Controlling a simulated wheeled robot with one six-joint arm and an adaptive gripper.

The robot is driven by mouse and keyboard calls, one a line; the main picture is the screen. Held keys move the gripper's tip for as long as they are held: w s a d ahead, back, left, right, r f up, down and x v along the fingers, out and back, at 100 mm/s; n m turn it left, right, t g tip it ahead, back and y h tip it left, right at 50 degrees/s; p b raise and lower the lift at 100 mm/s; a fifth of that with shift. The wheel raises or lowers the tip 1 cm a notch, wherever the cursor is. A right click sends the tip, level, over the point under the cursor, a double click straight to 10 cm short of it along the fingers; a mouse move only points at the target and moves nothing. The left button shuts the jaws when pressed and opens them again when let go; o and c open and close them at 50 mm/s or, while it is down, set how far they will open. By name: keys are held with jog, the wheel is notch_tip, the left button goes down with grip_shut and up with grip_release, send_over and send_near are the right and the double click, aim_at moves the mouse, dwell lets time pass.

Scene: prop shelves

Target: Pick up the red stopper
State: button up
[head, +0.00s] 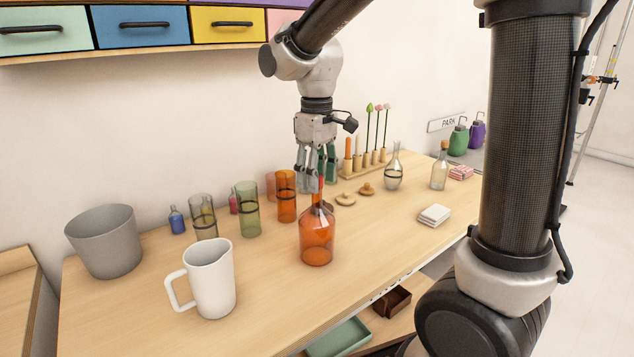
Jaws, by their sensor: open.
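An orange glass bottle (317,244) stands on the wooden table. A red piece (320,186), which looks like the red stopper, shows at the top of its narrow neck. My gripper (308,186) points straight down over the bottle, its fingertips at the height of this red piece. The jaws are open. The fingers hide part of the red piece and of the neck, and I cannot tell whether they touch it.
A white jug (208,280) and a grey bucket (104,240) stand at the left. Coloured glass tumblers (247,210) stand behind the bottle. Round wooden lids (346,199), a clear flask (393,176) and white coasters (434,215) are to the right. The front table is mostly clear.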

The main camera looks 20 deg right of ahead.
jog(key=shift+c, duration=0.5)
jog(key=c, duration=0.7)
jog(key=shift+o, duration=0.2)
notch_tip(320, 180, up, 10)
